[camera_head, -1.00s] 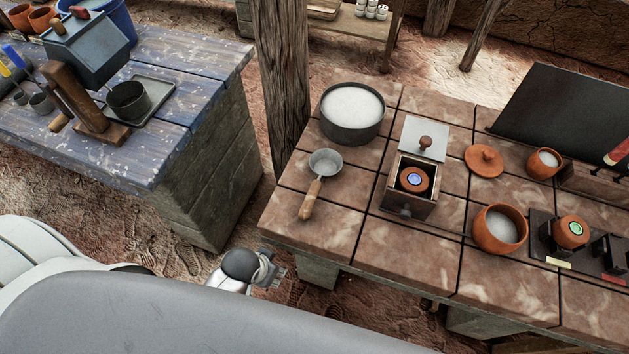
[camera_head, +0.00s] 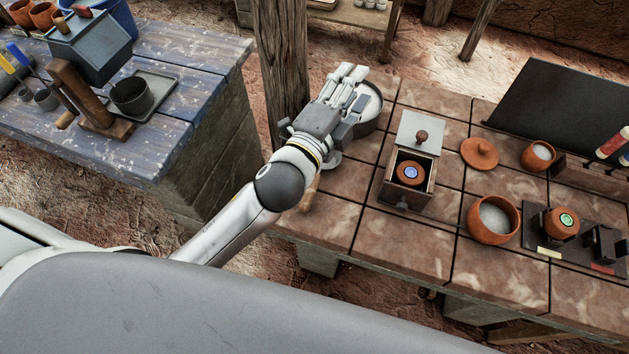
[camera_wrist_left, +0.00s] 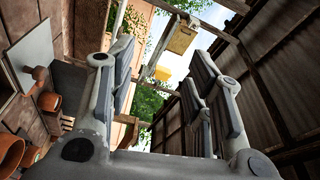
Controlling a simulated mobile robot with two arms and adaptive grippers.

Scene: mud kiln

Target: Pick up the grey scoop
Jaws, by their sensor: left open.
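The grey scoop (camera_head: 310,195) lies on the tiled counter. Its wooden handle and a sliver of its grey bowl show below my left forearm and gripper, which hide the rest. My left gripper (camera_head: 352,84) is above the counter, past the scoop's bowl, in front of the pot of white material. In the left wrist view the two finger pairs (camera_wrist_left: 165,90) stand apart with nothing between them. The scoop does not show in that view. My right gripper is not in view.
A dark pot (camera_head: 367,110) of white contents is partly hidden by the gripper. A wooden box with a lid (camera_head: 405,190) stands right of the scoop. A clay bowl (camera_head: 492,221) is farther right. A wooden post (camera_head: 281,70) rises at the counter's left.

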